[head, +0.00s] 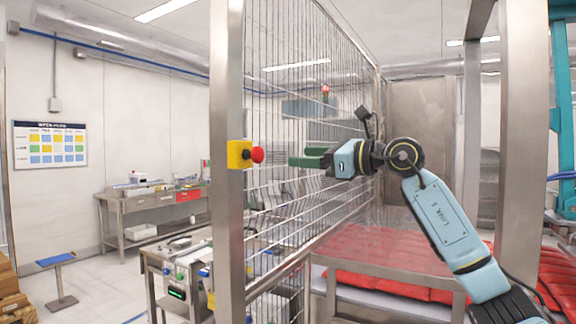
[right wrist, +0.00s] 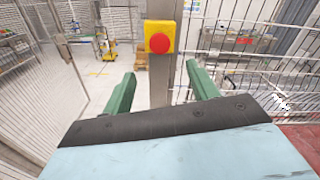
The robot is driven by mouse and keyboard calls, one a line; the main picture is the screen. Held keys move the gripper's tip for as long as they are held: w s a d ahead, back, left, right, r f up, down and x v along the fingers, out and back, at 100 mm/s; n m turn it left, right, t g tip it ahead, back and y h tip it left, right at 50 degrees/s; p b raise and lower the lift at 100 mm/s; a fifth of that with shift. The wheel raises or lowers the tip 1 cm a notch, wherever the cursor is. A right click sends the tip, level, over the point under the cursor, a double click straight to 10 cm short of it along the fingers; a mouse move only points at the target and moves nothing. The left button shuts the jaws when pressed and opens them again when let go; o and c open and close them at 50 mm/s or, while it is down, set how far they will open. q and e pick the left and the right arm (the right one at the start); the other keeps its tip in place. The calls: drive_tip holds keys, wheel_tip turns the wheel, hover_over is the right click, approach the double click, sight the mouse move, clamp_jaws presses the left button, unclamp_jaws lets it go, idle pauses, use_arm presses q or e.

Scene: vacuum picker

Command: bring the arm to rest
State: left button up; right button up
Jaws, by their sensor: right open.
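My right arm comes in from the right in the head view, and its right gripper (head: 306,157) points left toward a steel post. The green fingers also show in the right wrist view (right wrist: 160,92), spread apart with nothing between them. A red emergency stop button (head: 257,155) on a yellow box is fixed to the post. In the right wrist view the button (right wrist: 160,43) is ahead of the fingers, centred between them, with a gap to it. My left gripper is not in view.
The steel post (head: 227,210) and wire mesh fence (head: 300,90) stand close to the gripper. Red sacks (head: 400,285) lie below the arm behind a metal frame. A control cart (head: 178,275) stands at lower left and a workbench (head: 150,205) at the back left.

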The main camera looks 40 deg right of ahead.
drive_tip(key=shift+s+d, duration=0.2)
drive_tip(key=shift+s, duration=0.45)
drive_tip(key=shift+w, duration=0.1)
